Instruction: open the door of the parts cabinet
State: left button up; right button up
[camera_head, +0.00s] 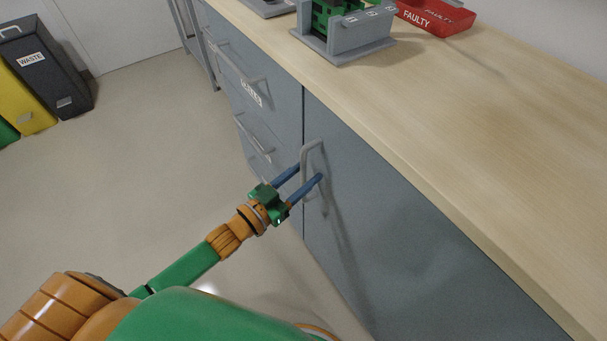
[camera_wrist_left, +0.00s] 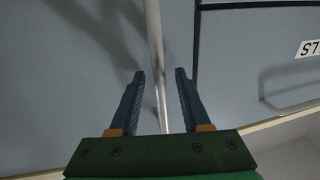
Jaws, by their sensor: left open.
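The parts cabinet door (camera_head: 400,235) is a flat grey-blue panel under the wooden worktop, and it looks closed. Its grey vertical bar handle (camera_head: 304,158) is near the door's left edge. My left gripper (camera_head: 309,173) is open with its two blue fingers at the handle. In the left wrist view the handle (camera_wrist_left: 157,70) runs between the open fingers (camera_wrist_left: 160,75), with gaps on both sides. I cannot tell how deep the bar sits between the fingertips. My right gripper is not in view.
Drawers with bar handles (camera_head: 240,75) are left of the door. The wooden worktop (camera_head: 480,110) carries a grey fixture (camera_head: 345,40) and a red FAULTY tray (camera_head: 440,18). Waste bins (camera_head: 45,65) stand at the far left. The floor (camera_head: 150,150) before the cabinet is clear.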

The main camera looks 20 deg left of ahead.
pick_arm(q)
grip_shut()
dwell(1.4)
